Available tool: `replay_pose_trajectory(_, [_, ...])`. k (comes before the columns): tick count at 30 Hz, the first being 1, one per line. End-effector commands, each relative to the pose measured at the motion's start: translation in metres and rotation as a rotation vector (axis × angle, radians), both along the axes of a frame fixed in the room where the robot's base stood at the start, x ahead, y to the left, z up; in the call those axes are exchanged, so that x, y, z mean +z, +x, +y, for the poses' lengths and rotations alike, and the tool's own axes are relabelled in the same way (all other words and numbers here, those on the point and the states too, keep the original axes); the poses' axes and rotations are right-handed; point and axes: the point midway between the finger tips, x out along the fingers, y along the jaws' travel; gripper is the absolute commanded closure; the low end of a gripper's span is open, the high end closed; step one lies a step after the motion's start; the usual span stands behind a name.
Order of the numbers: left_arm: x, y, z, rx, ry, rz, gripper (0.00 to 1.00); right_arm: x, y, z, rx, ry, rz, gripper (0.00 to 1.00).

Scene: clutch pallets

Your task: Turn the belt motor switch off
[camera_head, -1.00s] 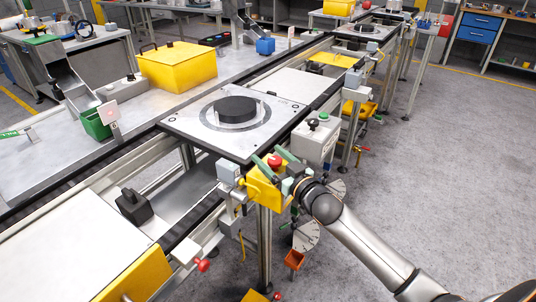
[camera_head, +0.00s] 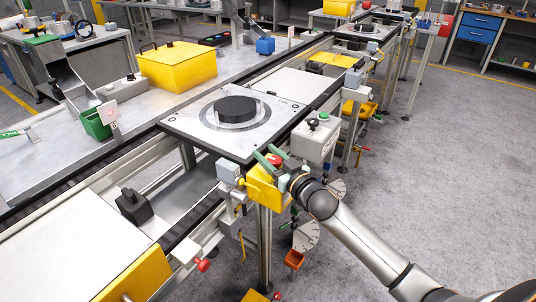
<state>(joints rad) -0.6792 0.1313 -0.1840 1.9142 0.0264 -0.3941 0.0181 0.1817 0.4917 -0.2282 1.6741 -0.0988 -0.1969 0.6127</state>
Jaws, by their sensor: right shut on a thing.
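A yellow box (camera_head: 262,190) with a red knob (camera_head: 275,158) on top is mounted at the conveyor's near side. My right gripper (camera_head: 269,158) comes in from the lower right. Its green fingers are at the red knob, shut on it and partly hiding it. Just behind stands a grey control box (camera_head: 314,140) with a black knob and a green button; my right gripper is apart from it. I cannot read which box is marked as the belt motor switch. My left gripper is not in view.
A pallet plate (camera_head: 185,128) with a black disc (camera_head: 235,108) lies on the conveyor beside the yellow box. A grey sensor block (camera_head: 229,173) sits just left of the gripper. The floor at right is clear.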

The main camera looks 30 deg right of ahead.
Motion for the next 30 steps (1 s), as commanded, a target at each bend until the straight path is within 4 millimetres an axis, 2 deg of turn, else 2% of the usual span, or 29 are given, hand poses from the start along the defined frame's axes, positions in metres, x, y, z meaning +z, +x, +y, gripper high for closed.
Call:
replay_pose_trajectory(1, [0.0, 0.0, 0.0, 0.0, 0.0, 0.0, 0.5, 0.0, 0.0, 0.0, 0.001, 0.0, 0.0, 0.86])
replay_pose_trajectory(5, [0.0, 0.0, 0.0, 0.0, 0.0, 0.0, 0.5, 0.0, 0.0, 0.0, 0.001, 0.0, 0.0, 1.0])
replay_pose_trajectory(17, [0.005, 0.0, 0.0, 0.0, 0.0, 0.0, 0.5, 0.002, 0.0, 0.001, 0.048, -0.005, 0.0, 1.0])
replay_pose_trajectory(30, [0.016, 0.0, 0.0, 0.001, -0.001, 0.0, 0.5, 0.002, -0.002, 0.007, 0.349, -0.01, 0.0, 1.0])
